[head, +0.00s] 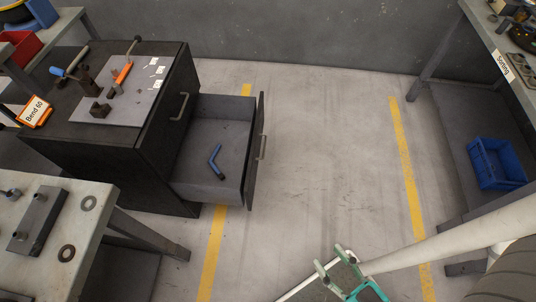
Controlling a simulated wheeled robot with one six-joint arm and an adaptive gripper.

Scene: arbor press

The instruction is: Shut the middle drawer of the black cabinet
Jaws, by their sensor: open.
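The black cabinet (90,160) stands at the left in the head view. One of its drawers (222,140) is pulled far out to the right. Its black front (257,165) carries a grey bar handle (263,146), and a blue bent tool (216,161) lies inside. Another handle (181,106) shows on the closed cabinet front above the drawer. I cannot see the lower part of the front, so I cannot count the drawers. My gripper (329,258), with green fingers, is open and empty at the bottom centre, in front and to the right of the drawer, apart from it.
A grey plate with a lever tool (122,87) and a "Bend 60" sign (35,112) are on the cabinet top. A bench (85,250) stands at the lower left. A blue crate (497,163) sits under the right bench. The floor (330,150) between is clear.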

